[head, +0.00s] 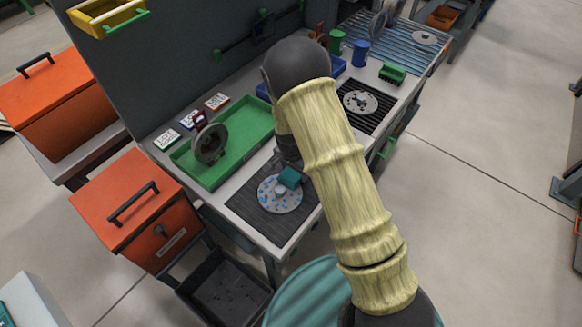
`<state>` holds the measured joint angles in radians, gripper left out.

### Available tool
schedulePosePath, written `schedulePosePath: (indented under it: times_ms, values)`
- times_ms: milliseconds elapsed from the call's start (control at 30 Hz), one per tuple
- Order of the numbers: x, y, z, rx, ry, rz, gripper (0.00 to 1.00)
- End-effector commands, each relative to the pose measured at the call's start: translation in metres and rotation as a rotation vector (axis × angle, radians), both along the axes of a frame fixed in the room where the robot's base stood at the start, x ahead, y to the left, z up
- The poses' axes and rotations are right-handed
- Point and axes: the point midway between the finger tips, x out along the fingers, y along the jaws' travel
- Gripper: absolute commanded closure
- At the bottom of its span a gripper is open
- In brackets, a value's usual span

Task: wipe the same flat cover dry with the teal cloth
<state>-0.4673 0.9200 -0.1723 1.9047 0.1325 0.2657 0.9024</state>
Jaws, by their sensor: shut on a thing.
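A round grey flat cover (280,205) with blue patches and a pale raised middle lies on a dark ribbed mat (245,208) at the near end of the bench. My gripper (289,170) is above the far right part of this cover, partly hidden by my arm. It is shut on the teal cloth (290,178), a small folded block. The cloth is over the cover's upper right part; I cannot tell whether it touches the surface.
A green tray (238,158) with an upright round part (210,144) lies left of the mat. Another spotted disc (360,103) lies on a black grate. A green brush (392,72), a blue cup (361,53) and a slatted rack (405,44) are farther back. A grey panel (190,70) borders the bench.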

Motion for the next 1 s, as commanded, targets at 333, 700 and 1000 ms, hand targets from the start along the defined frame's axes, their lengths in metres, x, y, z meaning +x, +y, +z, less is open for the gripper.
schedulePosePath:
  times_ms: [333,700,1000]
  values:
    - [-0.002,-0.002,-0.001,-0.002,0.003,0.0,0.6]
    - [-0.012,-0.016,0.001,0.0,0.001,-0.001,0.6]
    - [-0.014,-0.018,0.002,0.0,-0.001,0.0,0.6]
